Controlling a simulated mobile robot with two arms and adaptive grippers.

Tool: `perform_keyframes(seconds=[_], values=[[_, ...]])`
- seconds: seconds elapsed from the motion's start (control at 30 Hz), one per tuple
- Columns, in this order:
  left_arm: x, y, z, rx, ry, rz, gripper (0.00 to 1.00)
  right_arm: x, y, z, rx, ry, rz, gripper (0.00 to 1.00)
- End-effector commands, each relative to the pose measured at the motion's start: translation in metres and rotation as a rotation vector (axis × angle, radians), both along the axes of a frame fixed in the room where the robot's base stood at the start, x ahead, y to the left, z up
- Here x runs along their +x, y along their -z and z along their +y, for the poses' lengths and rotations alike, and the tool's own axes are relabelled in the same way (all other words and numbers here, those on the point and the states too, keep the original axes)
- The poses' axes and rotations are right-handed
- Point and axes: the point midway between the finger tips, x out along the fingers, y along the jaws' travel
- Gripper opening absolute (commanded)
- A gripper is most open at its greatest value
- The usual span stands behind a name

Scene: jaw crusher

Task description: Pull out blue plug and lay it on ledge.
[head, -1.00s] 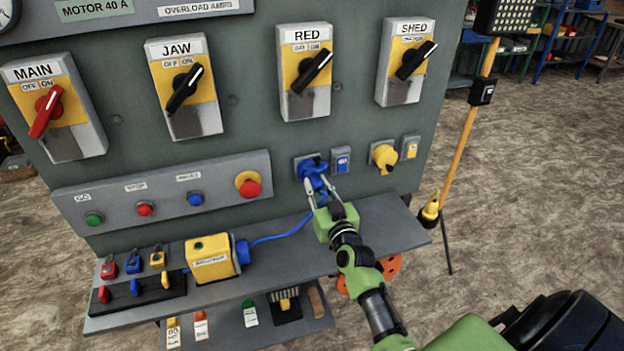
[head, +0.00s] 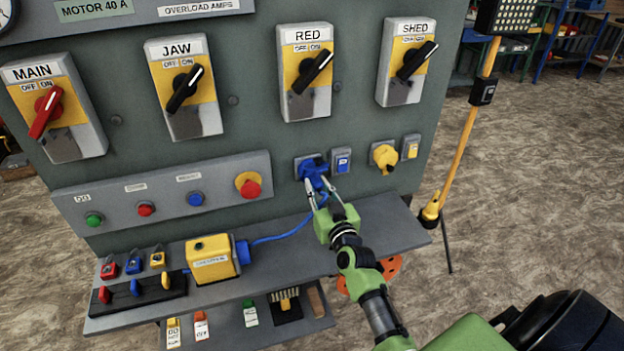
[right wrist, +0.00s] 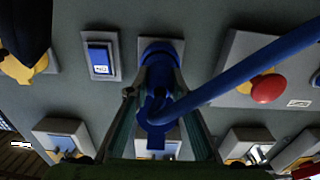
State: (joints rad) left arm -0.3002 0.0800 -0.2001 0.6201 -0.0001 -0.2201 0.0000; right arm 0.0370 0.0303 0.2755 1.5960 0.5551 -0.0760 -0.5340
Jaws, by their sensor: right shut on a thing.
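The blue plug (head: 316,178) is at the blue socket (head: 308,162) on the grey panel; I cannot tell how deep it sits. My right gripper (head: 319,190) is shut on the plug from the front and below. In the right wrist view the plug (right wrist: 156,105) lies between the two fingers, in line with the socket (right wrist: 160,52). Its blue cable (head: 280,236) runs down to a yellow box (head: 212,258) on the ledge (head: 375,225). My left gripper is not in view.
A yellow plug or cap (head: 383,157) sits right of the blue socket. Rotary switches line the panel above, and push buttons sit to the left. Small padlocks (head: 133,265) and a rack occupy the ledge's left end. The ledge's right part is bare.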

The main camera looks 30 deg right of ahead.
Motion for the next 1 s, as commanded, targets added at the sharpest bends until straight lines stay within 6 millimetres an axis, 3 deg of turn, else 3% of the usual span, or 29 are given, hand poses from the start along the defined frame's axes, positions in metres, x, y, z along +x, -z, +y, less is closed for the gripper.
perform_keyframes(seconds=[1.0], values=[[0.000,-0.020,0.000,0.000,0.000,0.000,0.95,-0.045,0.001,0.011,-0.001,0.000,0.004,0.07]])
